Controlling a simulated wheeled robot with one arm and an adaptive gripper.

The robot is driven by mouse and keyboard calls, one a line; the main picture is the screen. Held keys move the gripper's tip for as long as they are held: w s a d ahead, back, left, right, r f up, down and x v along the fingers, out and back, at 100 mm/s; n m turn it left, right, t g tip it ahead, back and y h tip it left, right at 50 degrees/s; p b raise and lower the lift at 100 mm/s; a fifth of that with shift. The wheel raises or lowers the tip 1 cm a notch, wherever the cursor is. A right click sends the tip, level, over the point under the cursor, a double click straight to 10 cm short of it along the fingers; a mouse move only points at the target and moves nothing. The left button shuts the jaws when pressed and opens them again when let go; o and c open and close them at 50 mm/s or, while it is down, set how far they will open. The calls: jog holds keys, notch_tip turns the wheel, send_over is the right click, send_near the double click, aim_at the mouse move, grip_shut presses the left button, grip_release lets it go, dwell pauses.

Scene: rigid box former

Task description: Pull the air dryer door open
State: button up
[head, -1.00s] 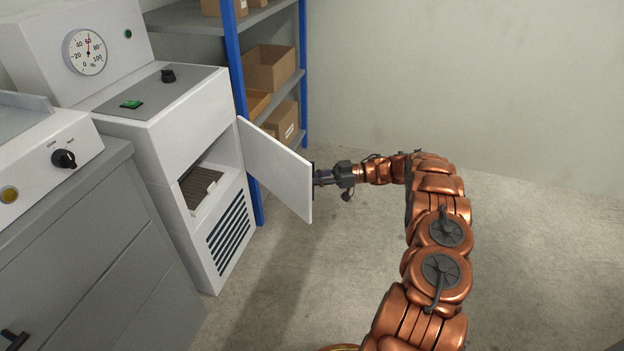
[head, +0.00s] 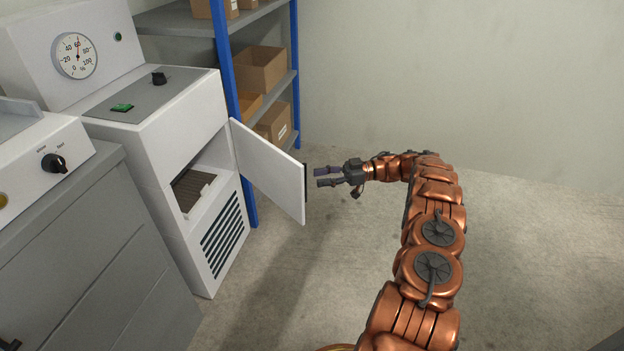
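The air dryer (head: 178,130) is a white cabinet at the left with a round gauge on its raised back. Its white door (head: 265,172) stands swung open, hinged on the compartment's right side. A dark handle (head: 305,182) runs along the door's free edge. The open compartment shows a brownish ribbed part (head: 192,188) inside. My gripper (head: 318,177) is just right of the handle, with its two fingers apart and pointing left at it. A small gap shows between the fingertips and the handle, and nothing is between the fingers.
A grey cabinet (head: 85,245) with a knob panel stands left of the dryer. A blue-post shelf (head: 224,70) with cardboard boxes (head: 261,70) stands behind the door. The concrete floor (head: 530,260) at the right is clear.

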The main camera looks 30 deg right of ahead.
jog(key=shift+v, duration=1.05)
